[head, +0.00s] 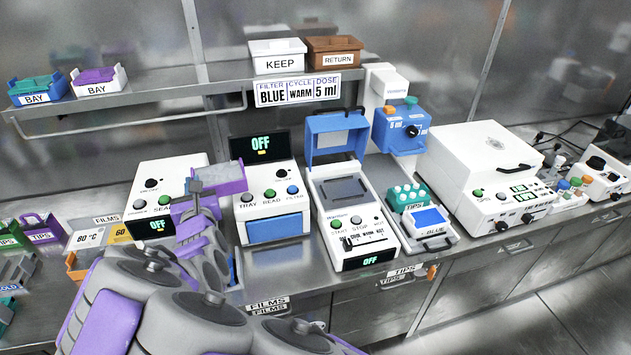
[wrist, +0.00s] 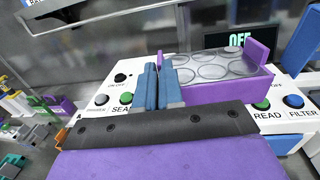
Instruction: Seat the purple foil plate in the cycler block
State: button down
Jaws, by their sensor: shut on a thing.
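The purple foil plate (head: 232,188) is in the air in front of the sealer and the reader, its silvery top facing up. In the wrist view the plate (wrist: 225,93) shows round well marks under its foil. My gripper (head: 197,190) is shut on the plate's near left end; its blue fingers (wrist: 162,82) sit close together there. The cycler (head: 355,225) stands right of the plate with its blue lid (head: 336,132) raised. Its block (head: 343,189) is a dark recess on top and looks empty. Its display reads OFF.
The sealer (head: 150,180) and reader (head: 275,205) stand left of the cycler. A teal-capped rack (head: 408,196) and blue dispenser (head: 402,128) are right of it. A sign (head: 298,91) reads filter BLUE, cycle WARM, dose 5 ml. KEEP (head: 277,55) and RETURN (head: 334,50) bins sit above.

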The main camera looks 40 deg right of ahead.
aim_at(343, 189)
jog(key=k+l, duration=0.1)
jog(key=l, duration=0.35)
jog(key=l+u, duration=0.15)
jog(key=l, duration=0.25)
jog(key=k+l, duration=0.15)
jog(key=l, duration=0.3)
jog(key=k+l+u, duration=0.15)
jog(key=l, duration=0.25)
jog(key=k+l, duration=0.1)
jog(key=l, duration=0.35)
jog(key=k+l+u, duration=0.1)
jog(key=l, duration=0.3)
